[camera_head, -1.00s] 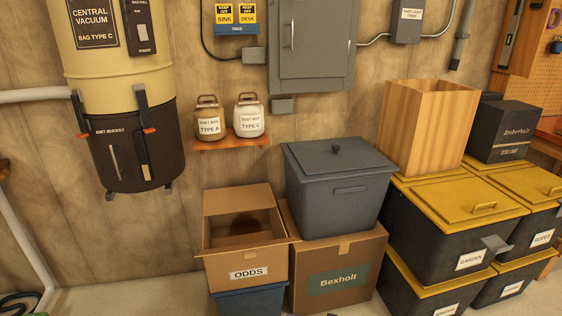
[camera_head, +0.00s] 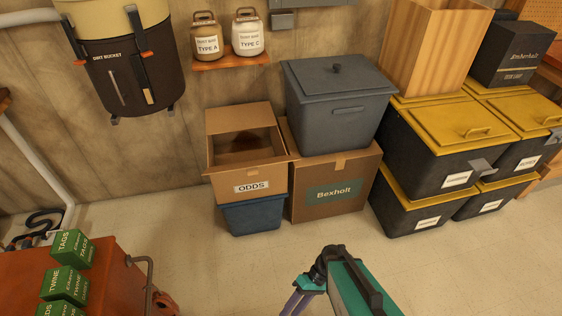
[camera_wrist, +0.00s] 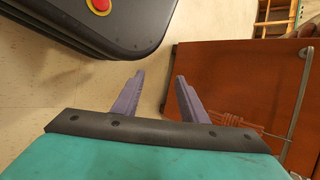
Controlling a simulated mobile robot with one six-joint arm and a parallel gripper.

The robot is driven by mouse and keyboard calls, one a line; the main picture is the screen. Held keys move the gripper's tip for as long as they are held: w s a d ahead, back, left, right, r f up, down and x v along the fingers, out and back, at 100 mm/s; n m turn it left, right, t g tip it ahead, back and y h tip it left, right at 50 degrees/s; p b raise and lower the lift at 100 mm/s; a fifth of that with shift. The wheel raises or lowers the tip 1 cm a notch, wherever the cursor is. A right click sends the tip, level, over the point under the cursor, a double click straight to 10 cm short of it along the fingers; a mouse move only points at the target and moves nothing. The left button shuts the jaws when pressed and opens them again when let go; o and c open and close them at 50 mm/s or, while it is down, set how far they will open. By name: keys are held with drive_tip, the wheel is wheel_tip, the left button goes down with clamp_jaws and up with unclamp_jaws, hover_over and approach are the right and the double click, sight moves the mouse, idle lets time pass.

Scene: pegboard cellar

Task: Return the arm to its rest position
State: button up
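My arm shows at the bottom of the head view, with a teal and black link and purple fingers. My gripper (camera_head: 297,303) points down toward the lower edge of the picture, over the floor, and its fingertips are cut off there. In the wrist view my gripper (camera_wrist: 159,76) has its two purple fingers spread apart with nothing between them. Pale floor shows between and beyond the fingers, and the red-brown cart's top lies close to the right finger in that view.
A red-brown cart (camera_head: 100,262) with green boxes (camera_head: 66,284) stands at lower left; its top (camera_wrist: 240,75) also shows in the wrist view. Stacked cartons, a grey lidded bin (camera_head: 338,105) and yellow-lidded totes (camera_head: 455,130) line the wall. The floor (camera_head: 240,265) between is clear.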

drive_tip(key=s+d+f+m+t+h, duration=0.1)
drive_tip(key=d+m+h, duration=0.4)
drive_tip(key=d, duration=0.8)
drive_tip(key=shift+s+f+h, duration=0.3)
drive_tip(key=shift+f+h, duration=0.55)
drive_tip(key=shift+h, duration=0.05)
wheel_tip(320, 180, up, 17)
drive_tip(key=p, duration=1.7)
drive_tip(key=shift+c, duration=1)
drive_tip(key=shift+s, duration=0.25)
